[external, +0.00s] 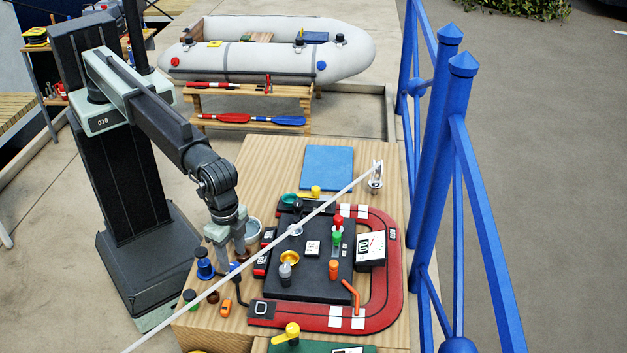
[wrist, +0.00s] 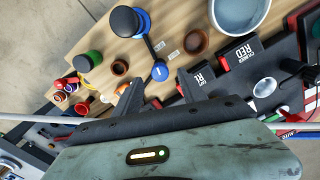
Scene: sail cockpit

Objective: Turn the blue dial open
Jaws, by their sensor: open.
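The blue dial (wrist: 160,72) is a small round blue cap with a white mark, on the wooden table top. In the wrist view it lies just beyond the gap between my fingertips, with a black bar running up from it. In the external view the blue dial (external: 235,267) shows only partly, beside my fingers. My gripper (wrist: 161,88) is open and empty, pointing down over the table's left side; it also shows in the external view (external: 231,258). I cannot tell whether the fingers touch the dial.
A grey bucket (wrist: 240,12) and a black panel (wrist: 238,63) lie to the right. A long white pole (external: 330,196) crosses above the table. A blue railing (external: 430,150) stands at the right.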

